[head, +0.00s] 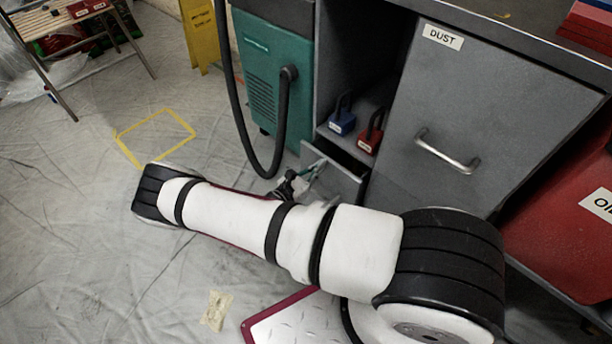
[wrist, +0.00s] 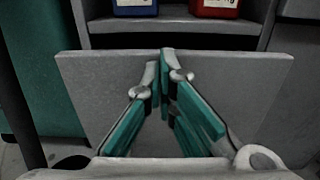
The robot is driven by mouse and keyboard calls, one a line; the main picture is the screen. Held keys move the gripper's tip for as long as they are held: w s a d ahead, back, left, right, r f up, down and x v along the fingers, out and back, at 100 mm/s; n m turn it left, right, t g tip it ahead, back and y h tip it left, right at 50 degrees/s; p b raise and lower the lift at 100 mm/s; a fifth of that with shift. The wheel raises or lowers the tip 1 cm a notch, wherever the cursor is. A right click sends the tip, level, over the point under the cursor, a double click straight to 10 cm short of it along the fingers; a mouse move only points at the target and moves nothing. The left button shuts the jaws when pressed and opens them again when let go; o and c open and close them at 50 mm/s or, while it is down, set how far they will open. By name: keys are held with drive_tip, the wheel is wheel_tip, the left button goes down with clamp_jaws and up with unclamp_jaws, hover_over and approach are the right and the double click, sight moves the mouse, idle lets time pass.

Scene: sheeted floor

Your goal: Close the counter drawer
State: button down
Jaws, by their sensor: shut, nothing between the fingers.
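The counter drawer (head: 341,180) is a small grey drawer under the open shelf in the head view, and it stands partly pulled out, with a dark gap behind its front. In the wrist view its plain grey front panel (wrist: 100,85) spans most of the picture. My gripper (wrist: 164,62) has teal and grey fingers, shut and empty, with the tips together before the panel's upper middle. I cannot tell whether they touch it. In the head view my gripper (head: 305,180) is at the drawer front, partly hidden by my white arm.
A grey DUST door (head: 480,110) is right. Sheeted floor lies free at left.

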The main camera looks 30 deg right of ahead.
sight(327, 158)
drive_tip(key=shift+x, duration=2.6)
drive_tip(key=shift+a, duration=0.4)
drive_tip(key=p+v, duration=0.2)
drive_tip(key=v, duration=1.1)
drive_tip(key=shift+s+a, duration=0.25)
drive_tip(key=shift+a, duration=0.05)
